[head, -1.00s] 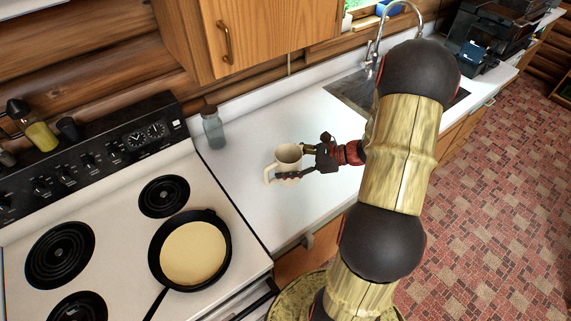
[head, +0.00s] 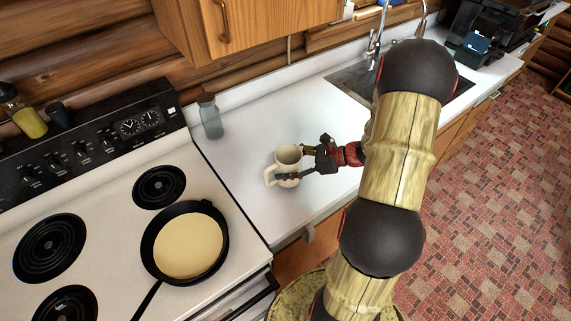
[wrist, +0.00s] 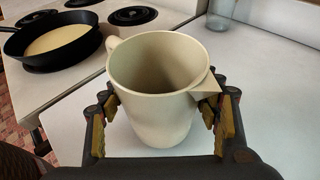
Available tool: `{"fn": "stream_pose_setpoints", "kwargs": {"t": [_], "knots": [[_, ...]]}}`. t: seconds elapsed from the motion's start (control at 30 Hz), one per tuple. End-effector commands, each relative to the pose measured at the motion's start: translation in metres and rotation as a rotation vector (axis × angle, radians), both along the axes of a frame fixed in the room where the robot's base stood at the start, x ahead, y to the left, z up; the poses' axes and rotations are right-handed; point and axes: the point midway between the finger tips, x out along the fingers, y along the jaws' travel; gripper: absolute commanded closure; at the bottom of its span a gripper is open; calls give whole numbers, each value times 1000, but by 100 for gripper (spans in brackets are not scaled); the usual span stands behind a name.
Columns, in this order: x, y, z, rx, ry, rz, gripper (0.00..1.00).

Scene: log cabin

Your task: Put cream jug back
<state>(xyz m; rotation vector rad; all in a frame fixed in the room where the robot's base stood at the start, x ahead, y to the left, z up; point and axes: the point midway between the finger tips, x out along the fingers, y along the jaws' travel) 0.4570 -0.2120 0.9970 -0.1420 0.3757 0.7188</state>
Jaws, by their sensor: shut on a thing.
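The cream jug (head: 287,160) is a cream-coloured pitcher with a handle and a spout. It is upright at the white counter (head: 258,206), just right of the stove. My gripper (head: 305,162) reaches it from the right and is shut on it. In the wrist view the jug (wrist: 160,85) stands between the two fingers (wrist: 158,122), with yellow pads at its sides. Its handle is on the far left and its spout points right. The inside looks empty. I cannot tell whether its base touches the counter.
A stove (head: 105,235) with a black frying pan (head: 205,272) holding a pancake-like disc is at the left. A glass bottle (head: 210,118) stands at the back of the counter. A sink (head: 352,88) lies behind my arm. The counter between bottle and sink is clear.

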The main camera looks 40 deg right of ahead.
Motion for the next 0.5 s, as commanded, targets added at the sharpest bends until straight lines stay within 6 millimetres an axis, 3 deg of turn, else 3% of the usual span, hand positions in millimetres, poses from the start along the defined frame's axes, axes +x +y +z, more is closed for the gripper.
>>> {"fn": "stream_pose_setpoints", "kwargs": {"t": [0.5], "knots": [[0,0,-6,0,0,0,76]]}}
